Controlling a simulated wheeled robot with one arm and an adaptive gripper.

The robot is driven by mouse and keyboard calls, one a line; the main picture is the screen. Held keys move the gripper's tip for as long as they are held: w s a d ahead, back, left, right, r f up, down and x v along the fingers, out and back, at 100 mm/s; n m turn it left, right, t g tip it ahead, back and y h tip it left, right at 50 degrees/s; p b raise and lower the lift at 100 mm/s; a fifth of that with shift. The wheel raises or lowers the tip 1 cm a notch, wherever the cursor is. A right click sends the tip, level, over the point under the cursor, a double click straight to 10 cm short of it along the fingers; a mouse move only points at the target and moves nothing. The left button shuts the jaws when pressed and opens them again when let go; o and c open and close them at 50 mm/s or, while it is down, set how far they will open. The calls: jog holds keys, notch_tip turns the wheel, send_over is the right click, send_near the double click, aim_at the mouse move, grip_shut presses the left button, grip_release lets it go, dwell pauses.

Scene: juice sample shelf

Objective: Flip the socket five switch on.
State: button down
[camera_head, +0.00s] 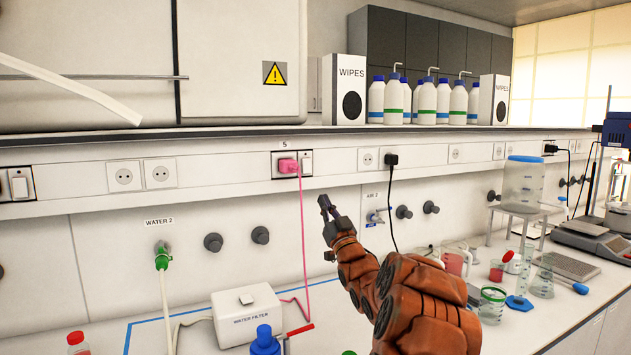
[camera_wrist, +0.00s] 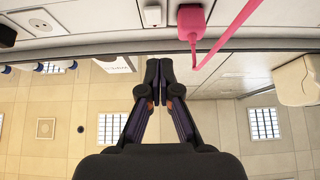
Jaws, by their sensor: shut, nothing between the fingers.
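The socket five panel, under a small "5" label, is on the wall strip in the head view. It holds a pink plug (camera_head: 288,166) with a pink cord hanging down. The white socket five switch (camera_head: 306,162) is just right of the plug; I cannot tell its position. My gripper (camera_head: 326,206) is shut and empty, below and right of the switch, apart from it. In the upside-down wrist view, my gripper (camera_wrist: 158,75) points up at the wall strip. The switch (camera_wrist: 152,15) shows above the fingertips, beside the pink plug (camera_wrist: 190,18).
A black plug (camera_head: 391,159) with a hanging cord is to the right. A white water filter box (camera_head: 247,314) stands on the bench below. A shelf above holds wipes boxes and several bottles (camera_head: 427,102). The wall between gripper and switch looks clear.

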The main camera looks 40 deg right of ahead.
jog(key=shift+s+d, duration=0.4)
jog(key=shift+s, duration=0.1)
jog(key=shift+r, duration=0.1)
jog(key=p, duration=0.3)
send_near(307, 167)
notch_tip(307, 167, up, 4)
jog(key=shift+w+d+f+p, duration=0.1)
jog(key=shift+w+d+p, duration=0.2)
jog(key=shift+w, duration=0.5)
jog(key=shift+w+d+f+p, duration=0.15)
jog(key=shift+w+d+p, duration=0.15)
jog(key=shift+w, duration=0.5)
jog(key=shift+w+d+f+p, duration=0.1)
jog(key=shift+w+d+p, duration=0.2)
jog(key=shift+w, duration=0.45)
